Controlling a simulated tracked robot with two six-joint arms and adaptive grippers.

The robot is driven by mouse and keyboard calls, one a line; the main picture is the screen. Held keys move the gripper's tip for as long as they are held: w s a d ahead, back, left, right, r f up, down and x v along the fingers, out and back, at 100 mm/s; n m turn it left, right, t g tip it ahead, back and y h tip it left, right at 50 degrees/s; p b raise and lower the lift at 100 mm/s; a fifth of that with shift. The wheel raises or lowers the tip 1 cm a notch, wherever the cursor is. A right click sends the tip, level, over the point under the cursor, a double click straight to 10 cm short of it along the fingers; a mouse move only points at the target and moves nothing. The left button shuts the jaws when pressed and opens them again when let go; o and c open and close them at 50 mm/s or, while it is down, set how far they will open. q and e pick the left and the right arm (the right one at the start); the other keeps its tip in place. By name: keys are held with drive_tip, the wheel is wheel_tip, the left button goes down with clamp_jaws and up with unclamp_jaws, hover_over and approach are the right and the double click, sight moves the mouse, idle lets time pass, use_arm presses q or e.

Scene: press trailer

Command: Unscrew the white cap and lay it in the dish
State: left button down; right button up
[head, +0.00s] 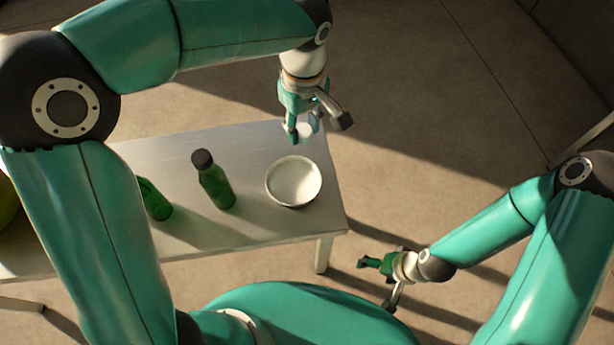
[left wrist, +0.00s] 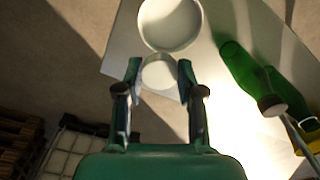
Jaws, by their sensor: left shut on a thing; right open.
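The white cap (left wrist: 159,72) is between the fingertips of my left gripper (left wrist: 158,78), which is shut on it. In the head view my left gripper (head: 304,134) hangs above the table's far right part, beyond the dish, and the cap (head: 304,129) shows small between its fingers. The white round dish (head: 294,182) stands near the table's right end and looks empty; it also shows in the left wrist view (left wrist: 171,24), just past the cap. A green bottle (head: 156,201) is partly hidden by my left arm; its top cannot be seen. My right gripper (head: 377,284) is open and empty, off the table's front right.
A green bottle with a dark cap (head: 213,182) stands left of the dish; a dark-capped bottle shows in the left wrist view (left wrist: 246,72). The table (head: 256,229) has bare room around the dish. A yellow thing (left wrist: 309,138) is partly in view.

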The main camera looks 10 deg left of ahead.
sight(304, 181)
use_arm(q)
wheel_tip(304, 181, down, 19)
drive_tip(key=shift+b, duration=1.1)
drive_tip(key=c, duration=1)
unclamp_jaws()
